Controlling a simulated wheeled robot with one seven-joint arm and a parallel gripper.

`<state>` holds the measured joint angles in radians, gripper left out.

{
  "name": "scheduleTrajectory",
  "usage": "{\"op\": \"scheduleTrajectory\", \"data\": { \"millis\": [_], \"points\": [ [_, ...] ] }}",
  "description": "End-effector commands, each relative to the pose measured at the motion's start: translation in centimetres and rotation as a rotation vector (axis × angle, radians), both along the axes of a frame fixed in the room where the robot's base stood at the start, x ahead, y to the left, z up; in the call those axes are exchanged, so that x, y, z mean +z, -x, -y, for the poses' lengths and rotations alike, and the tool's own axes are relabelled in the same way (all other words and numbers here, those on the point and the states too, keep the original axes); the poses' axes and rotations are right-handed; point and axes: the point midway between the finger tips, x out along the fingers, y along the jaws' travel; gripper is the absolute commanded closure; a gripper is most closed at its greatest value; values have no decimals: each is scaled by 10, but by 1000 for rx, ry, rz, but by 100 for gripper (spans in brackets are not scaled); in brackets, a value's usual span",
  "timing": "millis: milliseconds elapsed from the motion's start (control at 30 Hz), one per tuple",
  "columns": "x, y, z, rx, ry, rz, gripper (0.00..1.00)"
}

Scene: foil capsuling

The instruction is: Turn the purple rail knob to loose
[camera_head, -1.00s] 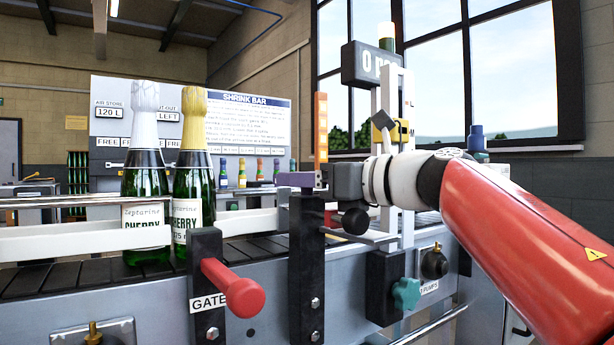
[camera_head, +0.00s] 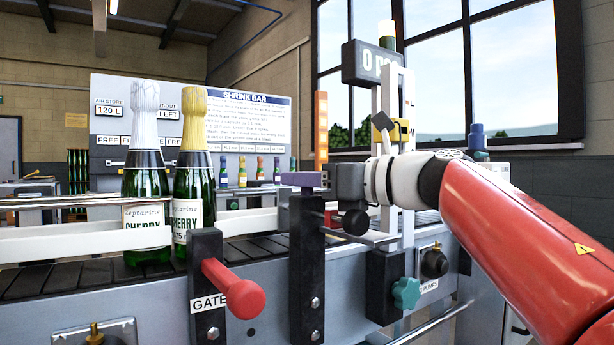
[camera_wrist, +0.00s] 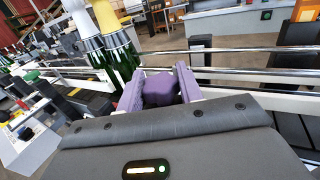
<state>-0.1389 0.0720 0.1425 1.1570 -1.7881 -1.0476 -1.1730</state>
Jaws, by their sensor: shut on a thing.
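The purple rail knob (camera_head: 301,180) sits on top of a dark upright post (camera_head: 307,265) at the conveyor's near side. In the wrist view the purple knob (camera_wrist: 159,90) lies between my two fingers. My gripper (camera_wrist: 158,92) is shut on it, reaching in from the right in the head view. The knob's underside and its joint with the post are hidden in the wrist view.
Two bottles, one white-topped (camera_head: 145,180) and one gold-topped (camera_head: 193,175), stand on the conveyor to the left behind a white rail (camera_head: 80,240). A red gate handle (camera_head: 235,290) juts forward. A teal knob (camera_head: 406,292) is below my wrist.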

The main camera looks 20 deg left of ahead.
Motion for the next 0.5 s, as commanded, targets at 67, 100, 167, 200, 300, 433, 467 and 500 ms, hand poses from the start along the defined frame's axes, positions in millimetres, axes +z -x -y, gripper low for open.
{"op": "scheduleTrajectory", "data": {
  "millis": [67,100,167,200,300,433,467,500],
  "points": [
    [1,-2,0,43,0,-4,87],
    [2,-2,0,70,1,-3,87],
    [2,-2,1,113,1,-3,87],
    [2,-3,1,144,1,-4,87],
    [3,-2,1,226,1,-4,87],
    [3,-2,0,331,1,-4,87],
    [3,-2,0,353,0,-3,87],
    [3,-2,0,383,0,-4,87]
  ]
}}
